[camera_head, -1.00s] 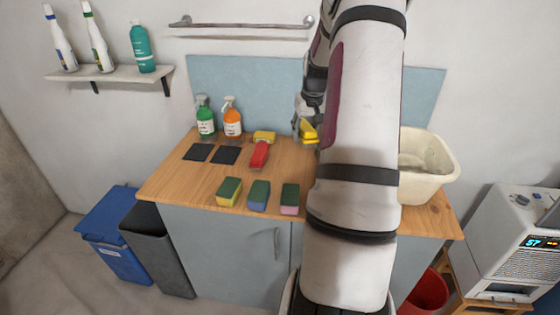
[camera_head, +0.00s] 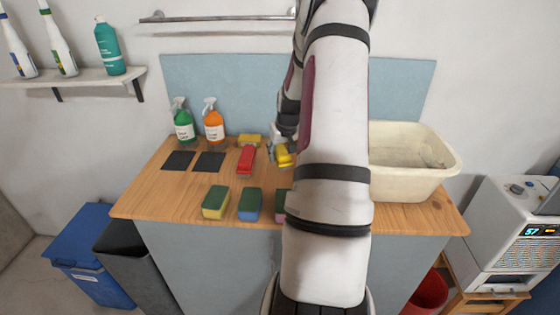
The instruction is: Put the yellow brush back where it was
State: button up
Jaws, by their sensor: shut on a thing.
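The yellow brush (camera_head: 284,156) is in my gripper (camera_head: 280,144), just right of the red brush (camera_head: 246,159) on the wooden counter (camera_head: 150,204). My gripper is shut on the yellow brush. My arm hides part of the gripper and brush, and I cannot tell whether the brush touches the counter. A yellow block (camera_head: 249,140) lies behind the red brush, near the blue back panel.
Several sponges (camera_head: 216,202) line the front. A cream basin (camera_head: 412,164) stands right of my arm.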

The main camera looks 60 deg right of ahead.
notch_tip(320, 180, down, 4)
jog(key=shift+r, duration=0.25)
jog(key=o, duration=1)
jog(key=shift+r, duration=0.1)
